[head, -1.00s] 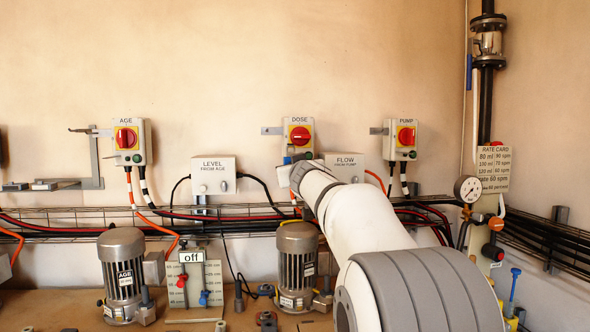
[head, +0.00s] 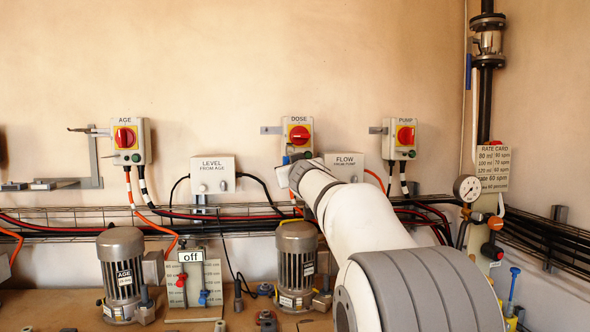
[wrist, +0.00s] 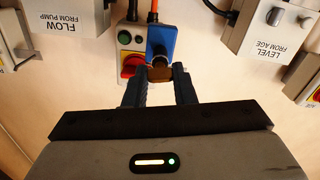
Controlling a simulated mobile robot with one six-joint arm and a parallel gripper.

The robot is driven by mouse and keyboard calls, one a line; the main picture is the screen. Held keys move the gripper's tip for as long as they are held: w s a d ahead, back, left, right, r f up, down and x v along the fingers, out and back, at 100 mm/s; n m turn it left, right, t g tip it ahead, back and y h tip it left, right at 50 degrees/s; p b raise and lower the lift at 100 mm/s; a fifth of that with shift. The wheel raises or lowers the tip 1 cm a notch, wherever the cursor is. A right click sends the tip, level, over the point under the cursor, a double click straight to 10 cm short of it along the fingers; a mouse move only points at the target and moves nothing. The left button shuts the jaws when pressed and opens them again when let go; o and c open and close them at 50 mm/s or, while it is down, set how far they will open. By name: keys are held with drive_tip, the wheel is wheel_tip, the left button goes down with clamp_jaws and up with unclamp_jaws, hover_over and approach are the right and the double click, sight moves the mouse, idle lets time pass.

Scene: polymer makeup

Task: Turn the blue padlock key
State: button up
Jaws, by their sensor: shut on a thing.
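The blue padlock (wrist: 164,34) shows in the wrist view, which is turned upside down. It hangs over the DOSE switch box (wrist: 125,42), beside its red and yellow knob (wrist: 134,62). A brown, brass-like key piece (wrist: 160,73) sticks out from the padlock. My gripper (wrist: 160,76) is shut on this key piece, one dark finger on each side. In the head view a bit of blue (head: 286,160) shows on the DOSE box (head: 299,133), with my arm in front. My fingertips are hidden there.
The LEVEL box (head: 214,175) and FLOW box (head: 345,166) flank the DOSE box. Cables and a wire tray (head: 70,217) run along the wall below. A motor (head: 297,265) stands underneath. The wall above is clear.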

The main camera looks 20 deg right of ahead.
drive_tip(key=shift+n, duration=7.5)
drive_tip(key=o, duration=1)
drive_tip(key=shift+s, duration=0.1)
